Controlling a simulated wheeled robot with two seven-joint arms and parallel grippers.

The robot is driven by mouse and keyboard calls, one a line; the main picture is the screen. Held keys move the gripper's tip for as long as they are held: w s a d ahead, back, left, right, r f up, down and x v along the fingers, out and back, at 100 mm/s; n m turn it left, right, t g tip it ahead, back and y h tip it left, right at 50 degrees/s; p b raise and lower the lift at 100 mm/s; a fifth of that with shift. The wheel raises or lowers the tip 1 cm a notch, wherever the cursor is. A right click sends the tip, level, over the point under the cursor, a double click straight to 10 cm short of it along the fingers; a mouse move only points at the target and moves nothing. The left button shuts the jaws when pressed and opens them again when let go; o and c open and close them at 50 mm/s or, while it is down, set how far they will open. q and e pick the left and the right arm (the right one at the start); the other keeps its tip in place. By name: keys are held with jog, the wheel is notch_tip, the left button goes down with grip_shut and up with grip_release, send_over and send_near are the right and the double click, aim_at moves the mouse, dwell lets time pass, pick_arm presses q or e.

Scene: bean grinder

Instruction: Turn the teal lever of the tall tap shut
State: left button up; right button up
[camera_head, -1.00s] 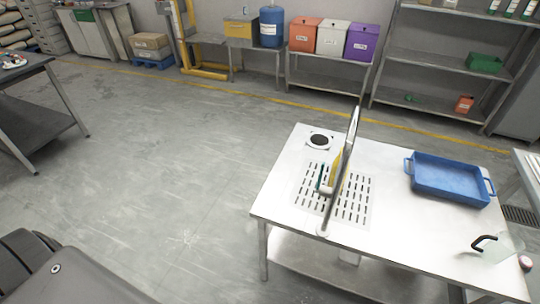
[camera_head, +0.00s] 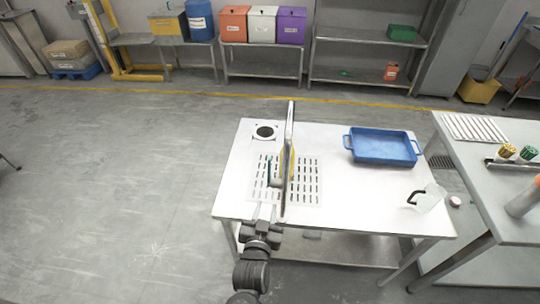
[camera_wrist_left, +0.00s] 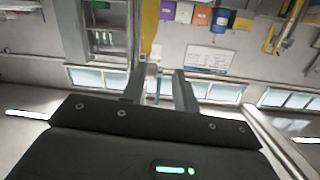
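The tall tap (camera_head: 290,130) stands upright on the white table, a slim grey post over the slotted drain area. Its teal lever (camera_head: 269,172) is a thin upright bar to the left of the post, and a yellow part (camera_head: 285,163) shows beside the post. My left gripper (camera_head: 265,207) is at the table's front edge, below the lever in the picture, apart from it. In the left wrist view its two fingers (camera_wrist_left: 160,84) are spread. A thin teal strip (camera_wrist_left: 157,86) shows between them, with the yellow part (camera_wrist_left: 148,28) beyond. My right gripper is out of view.
The white table (camera_head: 340,205) also carries a blue tray (camera_head: 381,147), a clear pitcher with a black handle (camera_head: 428,199) and a round black-centred plate (camera_head: 265,132). A grey workbench (camera_head: 480,180) stands to the right. The floor at left is clear.

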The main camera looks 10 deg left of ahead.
pick_arm(q)
jog(key=n+t, duration=0.2)
send_near(269, 164)
jog(key=shift+y, duration=0.3)
jog(key=w+p, duration=0.1)
jog(key=w, duration=0.5)
jog(key=w+p, duration=0.1)
jog(key=w, duration=0.2)
jog(key=shift+w+d+r+p, duration=0.1)
jog(key=shift+d+r+p, duration=0.1)
jog(key=shift+r+p, duration=0.1)
jog(key=shift+w, duration=0.75)
jog(key=shift+f, duration=0.1)
grip_shut()
